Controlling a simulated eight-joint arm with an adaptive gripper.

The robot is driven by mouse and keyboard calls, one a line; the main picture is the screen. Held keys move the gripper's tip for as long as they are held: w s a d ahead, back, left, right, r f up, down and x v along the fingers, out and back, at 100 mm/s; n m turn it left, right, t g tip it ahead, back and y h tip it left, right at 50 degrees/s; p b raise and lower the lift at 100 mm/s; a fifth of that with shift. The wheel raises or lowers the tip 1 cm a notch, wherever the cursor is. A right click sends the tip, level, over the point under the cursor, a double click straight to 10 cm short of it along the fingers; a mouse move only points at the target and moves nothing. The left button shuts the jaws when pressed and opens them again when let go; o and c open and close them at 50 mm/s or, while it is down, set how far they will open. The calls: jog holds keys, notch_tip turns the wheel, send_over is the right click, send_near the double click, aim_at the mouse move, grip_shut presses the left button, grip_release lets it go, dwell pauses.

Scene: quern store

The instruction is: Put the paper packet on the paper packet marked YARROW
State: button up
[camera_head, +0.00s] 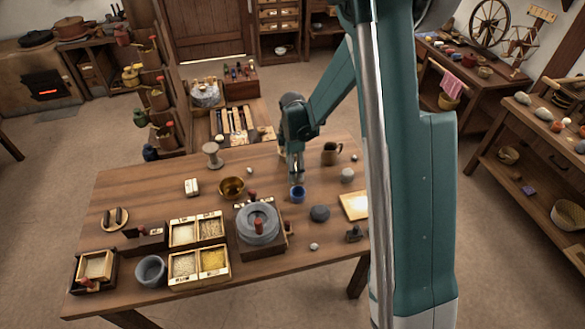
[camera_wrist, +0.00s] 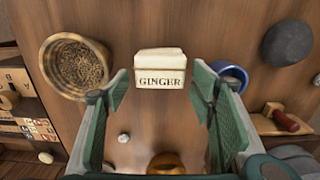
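A cream paper packet (camera_wrist: 160,68) marked GINGER stands on the table in the wrist view, just beyond my fingertips and between their lines. My gripper (camera_wrist: 161,88) is open and empty, its two green-padded fingers wide apart. In the head view my gripper (camera_head: 296,176) points down over the table, above and behind the blue cup; the GINGER packet is not clearly visible there. Another white packet (camera_head: 191,187) stands on the left half of the table; its marking is too small to read. I see no legible YARROW marking.
Near the GINGER packet are a mug with brown contents (camera_wrist: 75,66), the blue cup (camera_wrist: 232,73), a dark stone (camera_wrist: 287,42) and a brass bowl (camera_wrist: 165,162). The quern (camera_head: 258,224) and seed boxes (camera_head: 196,233) crowd the table's front. Bare wood lies left of the white packet.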

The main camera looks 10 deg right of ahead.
jog(key=shift+r, duration=0.1)
dwell(0.3)
notch_tip(320, 180, up, 12)
jog(key=p, duration=0.2)
dwell(0.5)
jog(key=shift+r, duration=0.1)
jog(key=shift+r, duration=0.1)
dwell(0.5)
jog(key=s+r+m+t, duration=0.3)
jog(key=s+r+m, duration=0.4)
jog(key=s+r, duration=0.75)
jog(key=s+r+m+t, duration=0.2)
jog(key=s+m, duration=0.3)
jog(key=s, duration=0.4)
jog(key=s+d+r+m+t, duration=0.1)
jog(key=s+r+m+t, duration=0.1)
jog(key=s+m, duration=0.4)
jog(key=shift+s+d+r, duration=0.2)
jog(key=shift+s+r, duration=0.25)
jog(key=shift+s, duration=1.65)
